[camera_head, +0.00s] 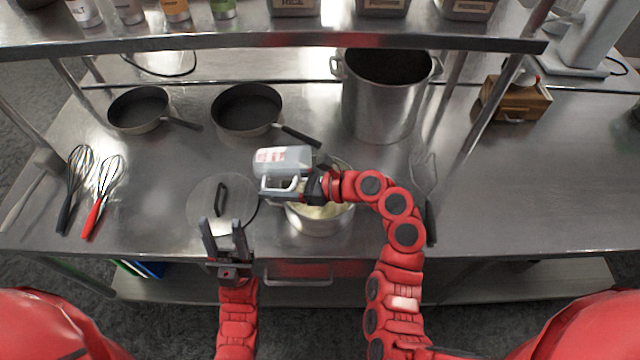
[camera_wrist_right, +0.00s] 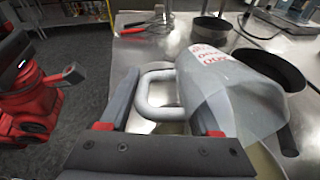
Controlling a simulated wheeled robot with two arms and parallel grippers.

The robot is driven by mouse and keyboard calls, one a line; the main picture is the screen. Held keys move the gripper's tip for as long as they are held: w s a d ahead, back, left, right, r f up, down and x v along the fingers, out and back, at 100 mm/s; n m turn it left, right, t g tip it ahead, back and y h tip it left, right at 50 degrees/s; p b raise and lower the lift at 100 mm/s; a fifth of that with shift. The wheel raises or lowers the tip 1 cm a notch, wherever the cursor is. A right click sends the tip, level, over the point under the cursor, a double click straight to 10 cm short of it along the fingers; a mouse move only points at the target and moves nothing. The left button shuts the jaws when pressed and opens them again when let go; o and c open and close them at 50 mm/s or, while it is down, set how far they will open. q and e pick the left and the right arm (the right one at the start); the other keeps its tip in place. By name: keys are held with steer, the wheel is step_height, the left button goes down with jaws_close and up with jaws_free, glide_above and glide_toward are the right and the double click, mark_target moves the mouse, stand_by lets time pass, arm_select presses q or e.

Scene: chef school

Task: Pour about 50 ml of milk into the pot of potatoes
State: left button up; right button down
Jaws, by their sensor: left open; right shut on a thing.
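The milk jug (camera_head: 284,160) is a grey-white translucent jug with red lettering, lying tilted on its side above the pot. My right gripper (camera_head: 299,188) is shut on its handle. In the right wrist view the jug (camera_wrist_right: 225,92) fills the right side, its handle between the fingers (camera_wrist_right: 165,112). The pot of potatoes (camera_head: 318,222) is a steel pot with pale yellow contents, directly below my right gripper and partly hidden by it and the jug. I cannot see any stream of milk. My left gripper (camera_head: 226,238) is open and empty, left of the pot, near the counter's front edge.
A glass lid (camera_head: 208,205) lies left of the pot. Two dark pans (camera_head: 140,110) (camera_head: 247,108) and a large stockpot (camera_head: 382,100) stand behind. Whisks (camera_head: 104,190) lie at far left. A wooden box (camera_head: 514,100) stands back right. The right counter is clear.

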steer(key=shift+d, duration=0.15)
stand_by(0.4)
steer(key=a+h+p, duration=0.1)
steer(key=p, duration=0.4)
steer(key=h+p, duration=0.2)
steer(key=p, duration=0.3)
steer(key=shift+a+r+g+h+p, duration=0.15)
steer(key=shift+a+g+h+p, duration=0.15)
steer(key=shift+a+g+p, duration=0.1)
steer(key=shift+p, duration=0.3)
steer(key=shift+w+d+h, duration=0.1)
steer(key=shift+w+h, duration=0.05)
steer(key=shift+h, duration=0.55)
